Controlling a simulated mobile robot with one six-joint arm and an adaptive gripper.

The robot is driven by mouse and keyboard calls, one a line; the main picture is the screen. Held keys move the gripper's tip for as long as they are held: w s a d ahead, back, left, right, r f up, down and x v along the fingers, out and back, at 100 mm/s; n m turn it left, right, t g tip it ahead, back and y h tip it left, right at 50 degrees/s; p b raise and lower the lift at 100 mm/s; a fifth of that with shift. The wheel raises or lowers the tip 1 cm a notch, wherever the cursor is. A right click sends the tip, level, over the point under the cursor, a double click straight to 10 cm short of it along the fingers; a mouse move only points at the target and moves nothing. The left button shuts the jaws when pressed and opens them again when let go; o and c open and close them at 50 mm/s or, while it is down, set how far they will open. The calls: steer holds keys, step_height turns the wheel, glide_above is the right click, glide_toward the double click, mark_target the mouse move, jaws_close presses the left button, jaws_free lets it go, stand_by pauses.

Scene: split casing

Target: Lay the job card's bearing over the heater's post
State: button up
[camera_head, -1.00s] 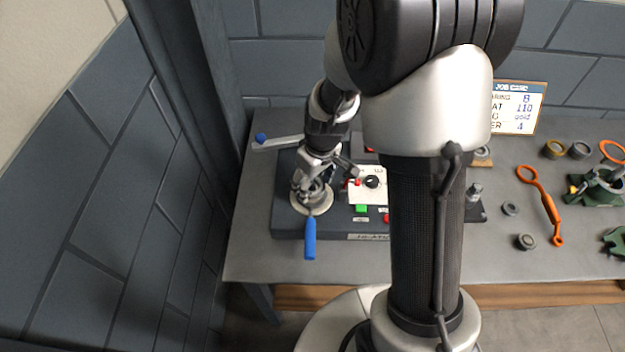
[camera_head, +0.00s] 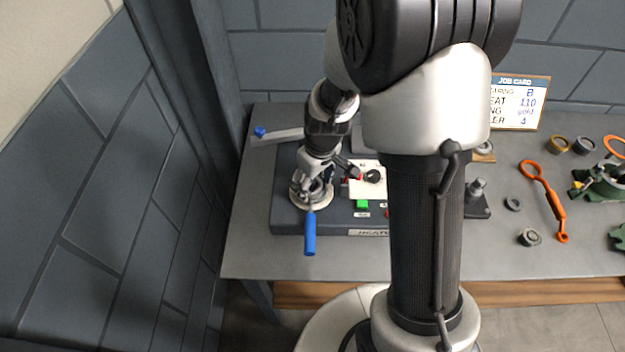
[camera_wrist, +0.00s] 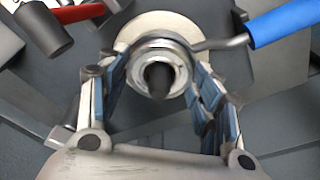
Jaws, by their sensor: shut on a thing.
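In the wrist view a silvery bearing ring (camera_wrist: 162,45) sits between the two blue-padded fingers of my gripper (camera_wrist: 160,62). The dark tip of the heater's post (camera_wrist: 158,78) shows inside the ring's opening; I cannot tell how far down the ring is on it. A pale round plate (camera_wrist: 150,22) lies behind. In the head view my gripper (camera_head: 314,184) is low over the heater (camera_head: 285,218), at its left part, hiding most of the bearing.
A blue handle (camera_head: 309,234) sticks out forward from the post area. A lever with a blue knob (camera_head: 260,132) is at the back left. A green button (camera_head: 361,204) and dark knob (camera_head: 373,176) are right of the gripper. Rings and an orange tool (camera_head: 553,208) lie farther right.

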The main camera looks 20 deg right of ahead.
steer(key=shift+f, duration=0.15)
stand_by(0.3)
steer(key=o, duration=1.3)
steer(key=shift+o, duration=0.2)
step_height(320, 180, up, 10)
steer(key=p, duration=0.7)
steer(key=shift+r, duration=0.2)
step_height(320, 180, up, 12)
steer(key=s, duration=0.1)
steer(key=shift+s+d, duration=0.3)
steer(key=shift+d, duration=0.1)
